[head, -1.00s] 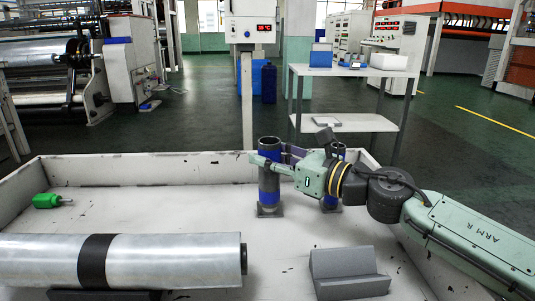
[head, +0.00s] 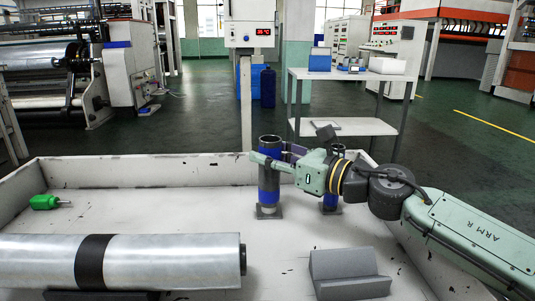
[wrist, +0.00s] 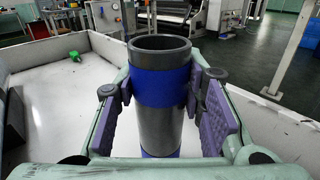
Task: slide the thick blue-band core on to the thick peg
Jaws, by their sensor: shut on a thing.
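The thick blue-band core (head: 268,183), a dark grey tube with two blue bands, stands upright in my gripper (head: 263,161). In the wrist view the purple pads of my gripper (wrist: 160,88) press on both sides of the core (wrist: 159,118), near its upper band. In the head view the core is above a small dark base plate (head: 269,214), with a short pale piece showing between them. The thick peg inside is otherwise hidden, and I cannot tell how far the core is on it. The core's open top faces up.
Another blue-banded upright (head: 330,201) stands to the right, partly behind my gripper. A silver film roll (head: 165,262) with a black band lies front left. A grey V-block (head: 347,275) sits front right. A green tool (head: 45,202) lies at left. The tray's white walls (head: 130,170) surround them.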

